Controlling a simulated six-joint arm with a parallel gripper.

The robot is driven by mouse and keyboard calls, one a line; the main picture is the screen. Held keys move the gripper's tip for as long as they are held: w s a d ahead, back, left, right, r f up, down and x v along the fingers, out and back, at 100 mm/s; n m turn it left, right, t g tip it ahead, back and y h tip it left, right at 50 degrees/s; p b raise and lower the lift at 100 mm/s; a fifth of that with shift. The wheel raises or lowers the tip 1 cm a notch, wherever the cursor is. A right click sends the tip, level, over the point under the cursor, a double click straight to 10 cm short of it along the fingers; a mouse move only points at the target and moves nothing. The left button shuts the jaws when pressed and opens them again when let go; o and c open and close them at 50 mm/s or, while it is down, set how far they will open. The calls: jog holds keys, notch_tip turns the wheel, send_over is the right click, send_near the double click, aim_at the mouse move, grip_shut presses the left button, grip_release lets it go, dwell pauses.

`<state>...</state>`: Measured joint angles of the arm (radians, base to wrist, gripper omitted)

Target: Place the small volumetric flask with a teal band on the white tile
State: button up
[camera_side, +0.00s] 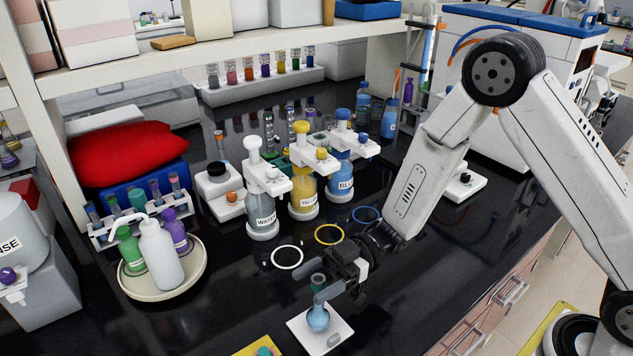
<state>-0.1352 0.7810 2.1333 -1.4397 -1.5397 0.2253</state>
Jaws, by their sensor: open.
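A small flask with a round blue body (318,318) stands upright on the white tile (304,334), near the tile's back left part. Its narrow neck rises toward my gripper (318,281). A dark teal ring or collar (318,281) shows between the two fingers; it looks like part of the flask's neck, but the near finger hides the join. My gripper is open, with one finger on each side of this teal part. I cannot tell whether either finger touches it.
White, yellow and blue rings (287,257) lie on the black bench behind my gripper. Labelled dispenser bottles (262,212) stand beyond them. A round tray (195,278) with wash bottles is at left. A yellow mat (246,350) with a teal-topped item is at the front edge.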

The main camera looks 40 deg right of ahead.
jog(key=d, duration=1)
jog(key=shift+d, duration=0.3)
jog(key=w+d+m+t+h, duration=0.7)
jog(key=w+m+t+h, duration=0.2)
jog(key=h, duration=0.4)
jog(key=s+d+m+g+h, duration=0.2)
jog(key=s+m+g, duration=0.1)
jog(key=s, duration=0.4)
jog(key=s+d+m+g+h, duration=0.2)
jog(key=s+m+g+h, duration=0.1)
jog(key=s+m, duration=0.3)
jog(key=shift+s+d+f, duration=0.2)
jog(key=shift+s+d, duration=0.2)
jog(key=shift+s, duration=0.8)
